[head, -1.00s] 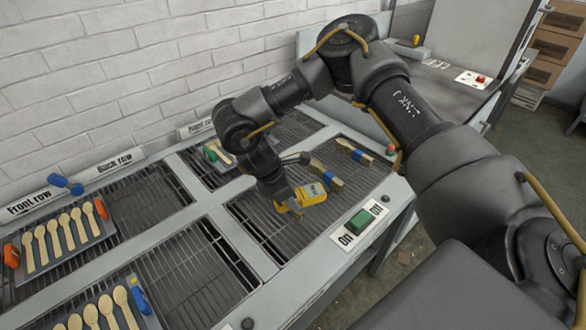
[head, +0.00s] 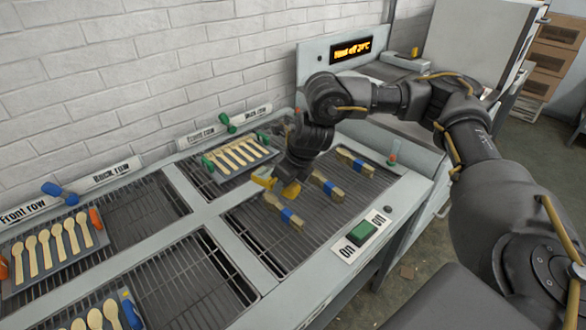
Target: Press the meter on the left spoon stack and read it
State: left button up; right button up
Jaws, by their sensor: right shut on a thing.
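My right gripper (head: 287,184) is shut on the yellow meter (head: 264,178), which is partly hidden by the fingers. The gripper points down just behind the left spoon stack (head: 285,213), a wooden bundle with a blue band lying on the wire rack. The meter looks apart from this stack, but its height above the rack is hard to judge. Its face is turned away and no reading shows. The middle stack (head: 328,185) and the right stack (head: 354,163) lie farther right on the rack. My left gripper is not in view.
A green ON switch (head: 363,232) sits at the front edge. Trays of loose spoons stand behind the gripper (head: 238,156) and at the left (head: 49,249). A panel display (head: 351,50) glows orange at the back. Front rack areas (head: 190,283) are largely bare.

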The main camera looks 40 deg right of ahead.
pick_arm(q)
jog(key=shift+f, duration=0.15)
pick_arm(e)
jog(key=shift+w+d+r+n+g+y, duration=0.25)
jog(key=shift+d+r+n+y, duration=0.25)
jog(key=shift+n, duration=0.65)
jog(key=shift+w+d+r+n+g+y, duration=0.15)
jog(key=shift+d+r+n+g, duration=0.15)
jog(key=shift+d+n, duration=0.65)
jog(key=shift+w+d+r+n+g+y, duration=0.25)
jog(key=shift+d+r+n+y, duration=0.1)
jog(key=shift+n, duration=1.05)
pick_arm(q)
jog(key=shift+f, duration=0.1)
pick_arm(e)
jog(key=shift+f, duration=0.15)
